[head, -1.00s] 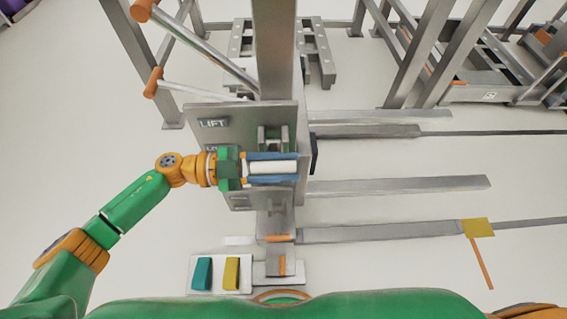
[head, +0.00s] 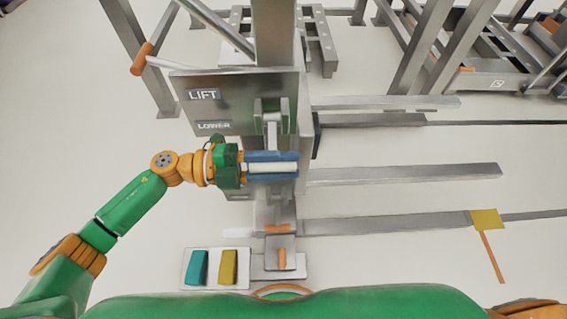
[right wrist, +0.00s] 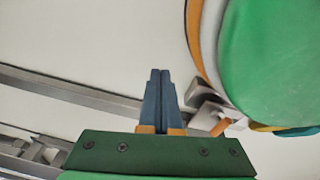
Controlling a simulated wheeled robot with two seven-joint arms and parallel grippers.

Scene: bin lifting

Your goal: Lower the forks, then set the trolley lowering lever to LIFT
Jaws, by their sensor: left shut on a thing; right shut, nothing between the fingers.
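The trolley's grey panel (head: 225,107) carries a LIFT label (head: 204,95) with a LOWER label (head: 212,127) under it. A further label below is mostly hidden. My left gripper (head: 293,168) is shut around the white handle of the lowering lever (head: 270,168). The handle sits below the level of the LOWER label, under a metal bracket (head: 272,115). Grey fork bars (head: 405,174) extend right, low over the floor; their exact height is unclear. My right gripper (right wrist: 160,95) is shut and empty in the right wrist view, away from the lever.
A grey mast (head: 275,35) rises behind the panel, and an orange-tipped bar (head: 140,58) sticks out left. A teal pedal (head: 197,267) and a yellow pedal (head: 228,266) are near my body. Metal frames stand at the back. Floor at left is open.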

